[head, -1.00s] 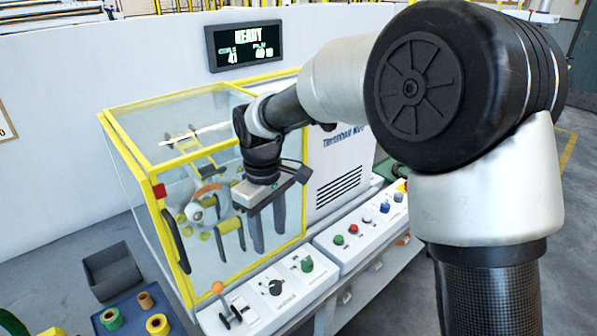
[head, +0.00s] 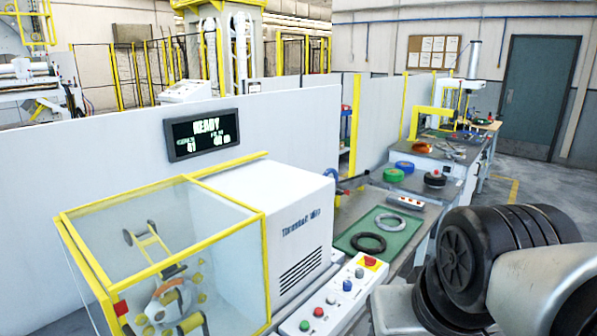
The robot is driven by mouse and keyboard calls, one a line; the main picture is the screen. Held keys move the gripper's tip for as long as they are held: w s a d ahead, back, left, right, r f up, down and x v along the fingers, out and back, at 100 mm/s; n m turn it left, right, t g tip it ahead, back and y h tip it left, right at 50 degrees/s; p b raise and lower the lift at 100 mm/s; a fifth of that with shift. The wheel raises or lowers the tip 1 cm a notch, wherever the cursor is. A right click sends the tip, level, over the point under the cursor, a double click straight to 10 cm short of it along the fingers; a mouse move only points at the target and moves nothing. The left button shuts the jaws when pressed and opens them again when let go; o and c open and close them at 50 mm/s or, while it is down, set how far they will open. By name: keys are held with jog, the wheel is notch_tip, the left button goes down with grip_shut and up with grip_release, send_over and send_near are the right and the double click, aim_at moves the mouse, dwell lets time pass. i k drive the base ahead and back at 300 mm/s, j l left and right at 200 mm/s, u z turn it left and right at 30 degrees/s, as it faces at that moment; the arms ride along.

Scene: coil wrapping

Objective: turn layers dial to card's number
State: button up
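The wrapping machine (head: 262,215) stands at the lower left, with a yellow-framed clear guard (head: 140,228) over its coil ring (head: 172,297). I cannot make out a card with a number. My gripper is not in view; only part of my arm shows at the lower right.
A button panel (head: 342,292) with green, red, white and blue buttons and a red stop button runs along the machine. Dark and grey rings lie on a green mat (head: 392,216). Benches, a pinned notice board (head: 433,52) and a teal door (head: 528,97) stand behind.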

aim_at(347, 285)
jog(key=i+l+z, duration=0.1)
jog(key=i+l, duration=0.65)
jog(key=l, duration=0.1)
